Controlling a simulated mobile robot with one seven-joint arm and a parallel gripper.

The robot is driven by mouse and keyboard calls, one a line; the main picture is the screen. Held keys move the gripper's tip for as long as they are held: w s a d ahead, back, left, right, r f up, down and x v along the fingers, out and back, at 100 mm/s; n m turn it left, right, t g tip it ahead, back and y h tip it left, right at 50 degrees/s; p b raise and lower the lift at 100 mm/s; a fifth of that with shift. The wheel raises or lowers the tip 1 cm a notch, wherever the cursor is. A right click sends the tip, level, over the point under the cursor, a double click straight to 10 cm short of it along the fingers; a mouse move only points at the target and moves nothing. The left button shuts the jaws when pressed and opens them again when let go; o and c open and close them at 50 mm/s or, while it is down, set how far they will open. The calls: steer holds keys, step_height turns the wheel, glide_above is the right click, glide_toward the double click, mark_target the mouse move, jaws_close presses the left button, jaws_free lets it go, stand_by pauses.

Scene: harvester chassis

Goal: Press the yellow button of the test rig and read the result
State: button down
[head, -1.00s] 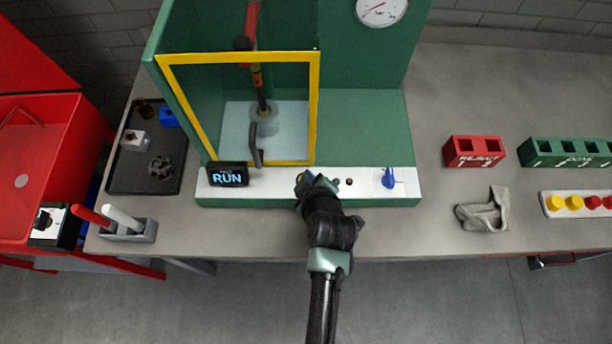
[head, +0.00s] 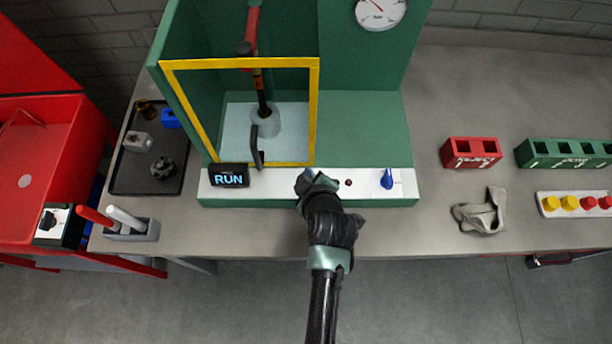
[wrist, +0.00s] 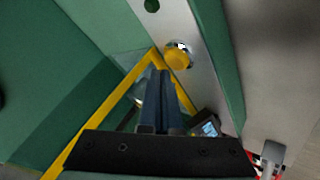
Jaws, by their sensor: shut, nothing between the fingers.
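The green test rig (head: 360,125) stands on the bench with a yellow-framed window (head: 315,110) over a press and a grey round part (head: 266,119). Its display (head: 229,176) reads RUN, with smaller text above it that I cannot read. My gripper (head: 312,178) is shut and empty at the rig's white front panel. The yellow button (wrist: 178,57) shows in the wrist view, just beyond and to the right of my shut fingertips (wrist: 158,76); I cannot tell whether they touch it. In the head view my gripper hides the button.
A black tray (head: 148,178) with parts lies left. Right are a red bin (head: 471,152), a green bin (head: 565,153), a grey cloth (head: 482,212) and a coloured-button strip (head: 575,204).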

steer(key=shift+r+p, duration=2.1)
steer(key=shift+r, duration=0.45)
